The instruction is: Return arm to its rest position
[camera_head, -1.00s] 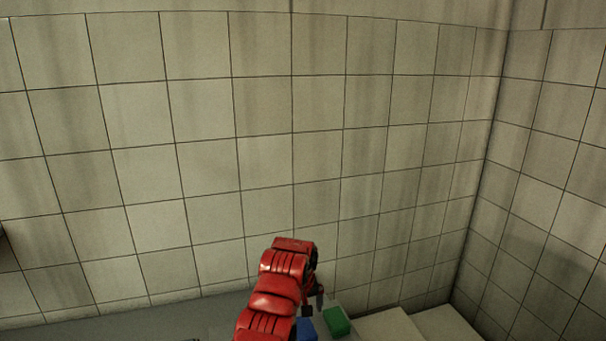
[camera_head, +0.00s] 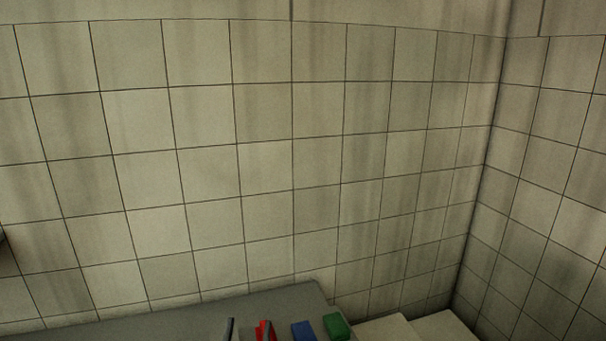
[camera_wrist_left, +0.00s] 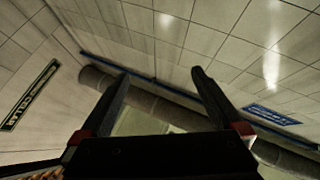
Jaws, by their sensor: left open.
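My left gripper (camera_head: 248,327) shows at the bottom edge of the head view, where only its dark fingertips and a bit of red are in the picture. In the left wrist view my left gripper (camera_wrist_left: 160,76) is open, with its two dark fingers wide apart and nothing between them. Most of the left arm is below the head view. My right gripper is in neither view.
A grey surface (camera_head: 180,316) runs along the tiled wall (camera_head: 265,160). A blue item (camera_head: 303,331) and a green item (camera_head: 337,327) are right of the gripper. Pale slabs (camera_head: 385,328) lie farther right. The wrist view shows a dark pipe (camera_wrist_left: 160,105).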

